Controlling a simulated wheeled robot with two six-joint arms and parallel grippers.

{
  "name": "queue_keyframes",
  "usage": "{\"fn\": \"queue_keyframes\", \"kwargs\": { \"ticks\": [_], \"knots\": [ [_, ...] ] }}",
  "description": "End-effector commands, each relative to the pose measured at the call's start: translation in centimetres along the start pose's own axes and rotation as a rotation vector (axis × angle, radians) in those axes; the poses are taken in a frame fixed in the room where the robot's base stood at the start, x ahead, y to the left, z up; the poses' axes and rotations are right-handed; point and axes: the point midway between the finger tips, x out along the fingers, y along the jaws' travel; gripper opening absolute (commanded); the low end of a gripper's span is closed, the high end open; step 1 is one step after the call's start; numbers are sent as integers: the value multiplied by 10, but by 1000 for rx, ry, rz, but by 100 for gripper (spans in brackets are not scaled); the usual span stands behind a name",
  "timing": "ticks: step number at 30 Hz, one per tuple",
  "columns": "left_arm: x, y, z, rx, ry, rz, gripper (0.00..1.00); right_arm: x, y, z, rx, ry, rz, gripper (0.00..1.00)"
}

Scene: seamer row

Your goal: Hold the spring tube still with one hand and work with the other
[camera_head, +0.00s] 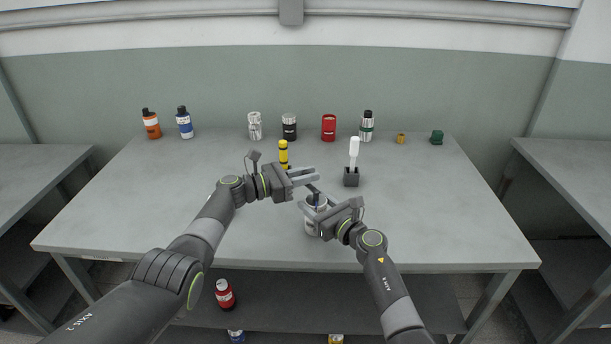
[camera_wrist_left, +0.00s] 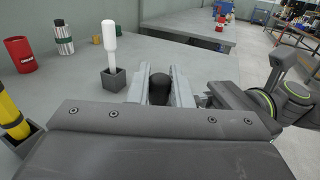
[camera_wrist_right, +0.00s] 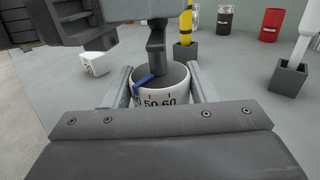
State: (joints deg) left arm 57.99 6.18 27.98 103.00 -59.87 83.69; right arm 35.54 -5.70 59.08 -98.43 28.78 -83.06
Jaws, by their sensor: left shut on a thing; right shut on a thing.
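The spring tube appears to be the white open-topped tube (camera_head: 310,227) with printed numbers; it stands near the table's front and also shows in the right wrist view (camera_wrist_right: 160,101). My right gripper (camera_head: 318,213) is shut around its sides. My left gripper (camera_head: 308,176) is above it, shut on a dark tool whose rounded black top (camera_wrist_left: 158,88) shows between the fingers. The tool's dark shaft (camera_wrist_right: 156,48) reaches down into the tube's mouth. A blue piece (camera_wrist_right: 146,82) lies across the rim beside the shaft. The shaft's lower end is hard to see.
Behind stand a yellow tool (camera_head: 283,153) in a dark holder and a white-handled tool (camera_head: 354,148) in a dark block (camera_head: 351,178). Several cans and bottles line the back, including a red can (camera_head: 329,128). A small white piece (camera_wrist_right: 97,63) lies nearby. Both table sides are clear.

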Motion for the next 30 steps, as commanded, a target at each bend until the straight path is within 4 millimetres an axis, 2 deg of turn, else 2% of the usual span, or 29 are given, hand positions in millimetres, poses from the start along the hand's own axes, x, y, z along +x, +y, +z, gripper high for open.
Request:
{"fn": "queue_keyframes", "kwargs": {
  "ticks": [11,12,16,25,30],
  "knots": [
    [-2,0,-3,-5,2,-5,0,0,0,1,6,-3,0,25],
    [-2,0,-3,-5,2,-5,21,0,0,1,6,-3,0,25],
    [-1,0,-2,-4,1,-5,38,0,0,1,5,-2,-1,25],
    [-1,0,-1,-2,-1,-6,38,0,0,0,4,-1,-1,25],
    [-9,1,-2,-1,-1,-5,38,0,0,0,3,-1,-1,25]
  ]
}}
